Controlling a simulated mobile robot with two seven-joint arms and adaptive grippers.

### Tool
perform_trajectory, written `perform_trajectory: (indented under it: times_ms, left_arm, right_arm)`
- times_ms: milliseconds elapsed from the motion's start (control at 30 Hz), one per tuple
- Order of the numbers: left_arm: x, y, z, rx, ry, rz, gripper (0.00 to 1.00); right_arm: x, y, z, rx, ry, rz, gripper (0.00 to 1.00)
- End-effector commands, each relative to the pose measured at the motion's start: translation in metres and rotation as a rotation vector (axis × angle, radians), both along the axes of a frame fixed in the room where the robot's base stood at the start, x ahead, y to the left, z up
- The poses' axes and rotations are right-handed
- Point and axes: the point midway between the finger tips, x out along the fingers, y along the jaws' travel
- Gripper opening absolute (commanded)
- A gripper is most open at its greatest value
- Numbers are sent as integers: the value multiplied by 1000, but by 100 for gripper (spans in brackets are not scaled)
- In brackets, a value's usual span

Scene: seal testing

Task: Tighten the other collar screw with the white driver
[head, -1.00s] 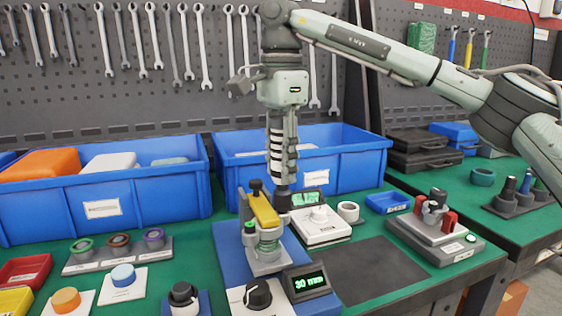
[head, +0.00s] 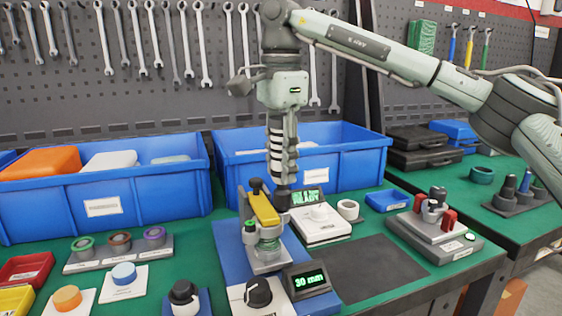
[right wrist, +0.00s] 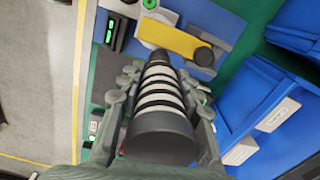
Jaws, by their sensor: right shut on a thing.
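My right gripper (head: 280,165) points down in the middle of the head view. It is shut on the white driver (right wrist: 163,95), a handle with white and black bands. In the head view its dark lower end is just right of and behind the press fixture (head: 266,262). The fixture has a yellow bar (head: 263,210) with a dark knob at its far end. The right wrist view shows this bar (right wrist: 175,42) beyond the driver. The driver's tip and the collar screws cannot be made out. My left gripper is not in view.
A white unit (head: 318,232) with a green-lit screen stands right of the fixture. A dial box (head: 258,294) and a 30 mm display (head: 307,281) stand in front. Blue bins (head: 345,160) are close behind. A dark mat (head: 375,268) lies clear at right.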

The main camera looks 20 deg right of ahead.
Motion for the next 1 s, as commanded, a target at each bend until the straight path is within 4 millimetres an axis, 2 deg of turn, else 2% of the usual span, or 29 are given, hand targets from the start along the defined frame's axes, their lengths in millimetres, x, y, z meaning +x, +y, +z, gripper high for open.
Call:
perform_trajectory:
  times_ms: [1000]
  left_arm:
    - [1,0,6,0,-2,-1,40]
  right_arm:
    - [0,0,-2,1,0,0,0]
